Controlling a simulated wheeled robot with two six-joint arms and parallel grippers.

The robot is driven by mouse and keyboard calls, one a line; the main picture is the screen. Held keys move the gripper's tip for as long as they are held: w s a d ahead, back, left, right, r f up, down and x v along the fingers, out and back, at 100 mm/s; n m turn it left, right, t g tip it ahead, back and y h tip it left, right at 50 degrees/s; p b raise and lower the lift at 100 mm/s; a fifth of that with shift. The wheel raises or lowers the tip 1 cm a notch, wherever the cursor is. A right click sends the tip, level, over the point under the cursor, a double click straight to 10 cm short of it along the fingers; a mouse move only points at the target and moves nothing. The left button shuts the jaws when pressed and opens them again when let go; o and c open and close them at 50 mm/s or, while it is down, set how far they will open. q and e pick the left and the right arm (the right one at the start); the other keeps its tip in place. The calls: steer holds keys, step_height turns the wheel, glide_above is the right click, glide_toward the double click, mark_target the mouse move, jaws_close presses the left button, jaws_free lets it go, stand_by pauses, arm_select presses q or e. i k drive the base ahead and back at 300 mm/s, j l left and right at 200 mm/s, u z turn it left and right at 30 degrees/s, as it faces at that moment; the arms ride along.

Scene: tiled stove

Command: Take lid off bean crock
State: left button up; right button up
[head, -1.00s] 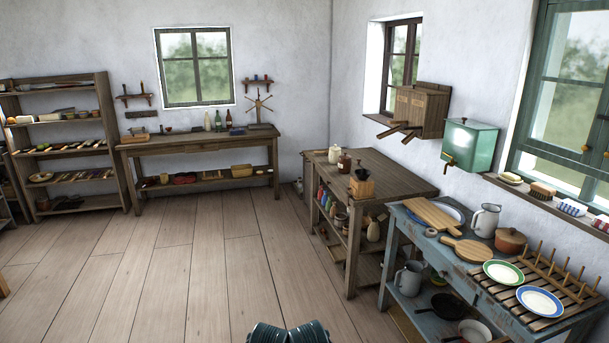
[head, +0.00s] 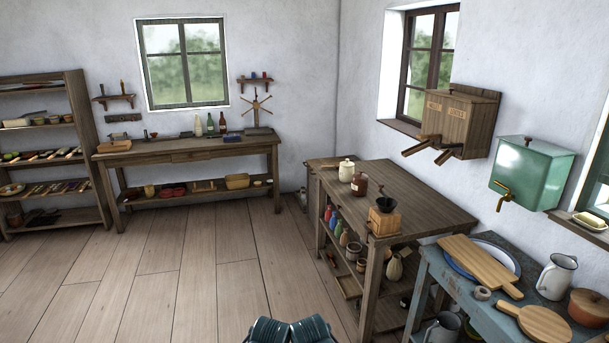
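A cream lidded jar (head: 346,170) stands upright on the brown wooden table (head: 425,203), towards its back. A smaller dark red-brown jar (head: 360,185) with a top on it stands just in front of it. A squat orange-brown pot (head: 589,308) with a lid stands on the blue bench at the right edge. I cannot tell from the view which of these is the bean crock. Neither of my grippers is in view; only dark ribbed parts of mine show at the bottom edge.
A coffee grinder (head: 384,219) stands at the table's front corner. The blue bench (head: 470,292) at right holds cutting boards (head: 480,264) and a grey jug (head: 557,276). A workbench (head: 190,150) lines the back wall. The plank floor (head: 200,270) left of the table is clear.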

mark_target(360, 176)
steer(key=i, duration=3.6)
steer(key=i+z, duration=0.3)
steer(key=z, duration=1.55)
steer(key=j, duration=0.1)
